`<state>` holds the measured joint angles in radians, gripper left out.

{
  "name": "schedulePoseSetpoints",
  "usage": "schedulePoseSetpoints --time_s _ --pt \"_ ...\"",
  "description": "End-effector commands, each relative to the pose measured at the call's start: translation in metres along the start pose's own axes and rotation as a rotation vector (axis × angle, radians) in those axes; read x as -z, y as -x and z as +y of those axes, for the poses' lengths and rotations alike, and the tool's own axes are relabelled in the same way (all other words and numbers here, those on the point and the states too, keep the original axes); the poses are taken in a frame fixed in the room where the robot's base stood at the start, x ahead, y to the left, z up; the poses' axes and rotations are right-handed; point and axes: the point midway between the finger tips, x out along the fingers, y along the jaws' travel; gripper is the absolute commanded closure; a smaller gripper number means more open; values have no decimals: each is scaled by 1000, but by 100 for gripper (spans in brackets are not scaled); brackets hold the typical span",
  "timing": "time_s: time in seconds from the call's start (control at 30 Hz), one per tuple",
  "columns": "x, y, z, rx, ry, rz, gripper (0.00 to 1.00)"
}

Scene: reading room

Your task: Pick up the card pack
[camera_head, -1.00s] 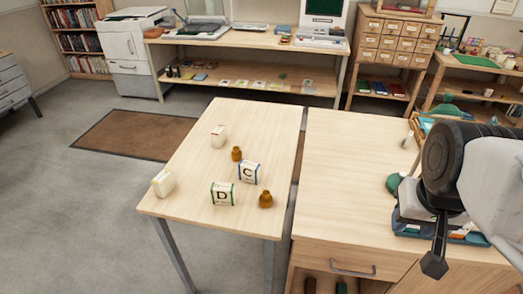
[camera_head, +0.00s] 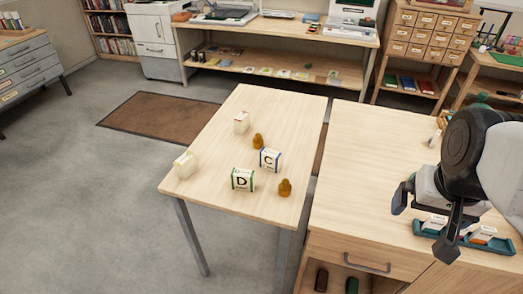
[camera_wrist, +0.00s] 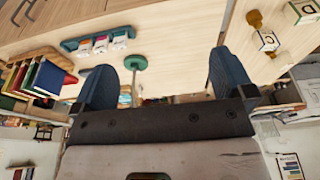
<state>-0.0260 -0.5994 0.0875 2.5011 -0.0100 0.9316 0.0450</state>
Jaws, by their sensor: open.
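The C box also shows at the right of the wrist view (camera_wrist: 267,41). Two plain cream boxes, a nearer one (camera_head: 185,165) and a farther one (camera_head: 241,122), stand on the same table. I cannot tell which box is the card pack. My gripper (camera_head: 424,220) is open and empty, above the right-hand desk and well to the right of these boxes. Its spread fingers show in the wrist view (camera_wrist: 162,75).
Two amber-brown bottle-like pieces (camera_head: 258,142) (camera_head: 285,187) stand close to the C and D boxes. A teal tray (camera_head: 490,246) with several small packs lies on the right-hand desk (camera_head: 350,150), near my gripper. A narrow gap separates desk and table. The table's far end is clear.

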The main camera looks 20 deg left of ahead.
Motion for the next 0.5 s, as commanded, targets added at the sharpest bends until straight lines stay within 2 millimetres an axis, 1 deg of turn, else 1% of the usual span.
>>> schedulePoseSetpoints --time_s 0.17,0.27,0.5 --pt "31 -10 -22 12 15 -22 0" --pt "51 -17 -38 18 22 -34 0" --pt "95 -42 -85 30 38 -67 0"
